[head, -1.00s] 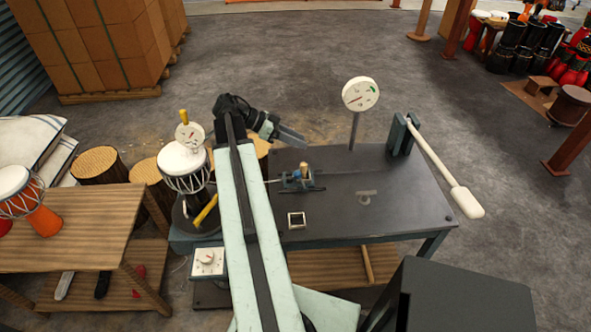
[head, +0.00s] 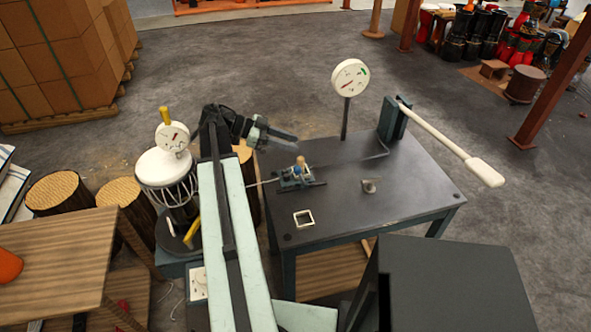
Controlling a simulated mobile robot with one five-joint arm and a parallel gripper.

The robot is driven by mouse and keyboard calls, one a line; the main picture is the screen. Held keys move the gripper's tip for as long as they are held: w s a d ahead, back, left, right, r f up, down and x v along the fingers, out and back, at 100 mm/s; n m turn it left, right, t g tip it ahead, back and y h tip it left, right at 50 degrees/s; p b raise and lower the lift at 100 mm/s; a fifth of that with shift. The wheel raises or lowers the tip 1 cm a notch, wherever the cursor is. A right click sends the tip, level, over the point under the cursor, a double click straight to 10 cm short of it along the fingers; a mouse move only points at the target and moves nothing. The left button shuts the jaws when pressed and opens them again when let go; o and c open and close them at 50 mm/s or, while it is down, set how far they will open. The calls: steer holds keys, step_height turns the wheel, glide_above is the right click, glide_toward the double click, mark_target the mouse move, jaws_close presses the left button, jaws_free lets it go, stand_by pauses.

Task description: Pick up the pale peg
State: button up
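A small tan, wooden-looking peg (head: 300,162) stands upright in a little blue-grey fixture (head: 296,177) on the dark workbench (head: 335,212). It may be the pale peg; it is too small to be sure. A small greyish piece (head: 371,186) lies or stands to its right on the bench. My gripper (head: 287,138) appears just above and left of the peg in the picture, its grey fingers pointing right. It looks apart from the peg. Its finger gap cannot be made out.
A square pale frame (head: 303,218) lies on the bench front. A dial on a post (head: 350,78) and a long white lever (head: 452,146) stand at the back and right. A drum (head: 168,168) stands left of my arm. A dark box (head: 455,290) is at front right.

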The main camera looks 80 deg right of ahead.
steer(key=b, duration=0.8)
glide_toward(308, 171)
steer(key=shift+s+d, duration=0.15)
steer(key=shift+s, duration=0.45)
steer(key=shift+s+d, duration=0.15)
steer(key=shift+s, duration=0.4)
steer(key=shift+s+d+f, duration=0.15)
steer(key=shift+s, duration=1.1)
steer(key=b+x, duration=0.2)
steer(key=x, duration=0.3)
jaws_close()
